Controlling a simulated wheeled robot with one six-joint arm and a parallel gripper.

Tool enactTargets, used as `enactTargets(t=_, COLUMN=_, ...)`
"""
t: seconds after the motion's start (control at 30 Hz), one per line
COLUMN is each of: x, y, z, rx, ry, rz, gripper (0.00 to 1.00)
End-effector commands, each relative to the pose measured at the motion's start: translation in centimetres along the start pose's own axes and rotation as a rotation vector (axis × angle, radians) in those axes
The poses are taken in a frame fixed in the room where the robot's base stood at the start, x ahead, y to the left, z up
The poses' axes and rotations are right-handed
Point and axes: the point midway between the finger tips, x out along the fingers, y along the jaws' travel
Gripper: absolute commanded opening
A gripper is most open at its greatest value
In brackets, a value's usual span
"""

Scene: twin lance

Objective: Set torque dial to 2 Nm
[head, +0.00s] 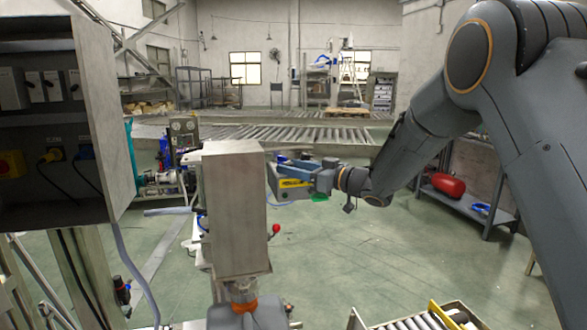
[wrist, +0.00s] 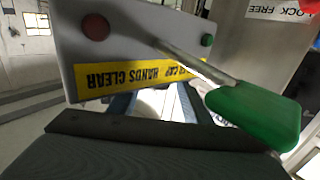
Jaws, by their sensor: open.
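I cannot make out a torque dial or its markings in either view. My gripper (head: 290,168) reaches in from the right in the head view, at a grey box (head: 284,194) with a yellow label. In the wrist view its blue fingers (wrist: 156,106) are apart, with nothing seen between them, and partly hidden by the box. The grey box (wrist: 135,42) shows its upside-down "HANDS CLEAR" label, a red button (wrist: 96,27) and a green button (wrist: 207,40). A metal rod with a green handle (wrist: 254,114) crosses in front; contact cannot be told.
An open cabinet (head: 100,110) with switches and plugs is at the left. A roller conveyor (head: 300,134) crosses behind. A shelf with a red tank (head: 448,185) is at the right. Open green floor lies between.

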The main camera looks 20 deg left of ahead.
Motion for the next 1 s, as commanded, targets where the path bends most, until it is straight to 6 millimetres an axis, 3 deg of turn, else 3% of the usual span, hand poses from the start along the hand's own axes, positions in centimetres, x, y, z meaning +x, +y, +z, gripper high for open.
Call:
enactTargets(t=0.53, x=-7.1, y=0.1, z=0.0, rx=0.000, ry=0.000, rz=0.001, gripper=0.44)
enactTargets(t=1.0, x=-7.6, y=-0.1, z=-0.1, rx=0.000, ry=0.003, rz=0.004, gripper=0.44)
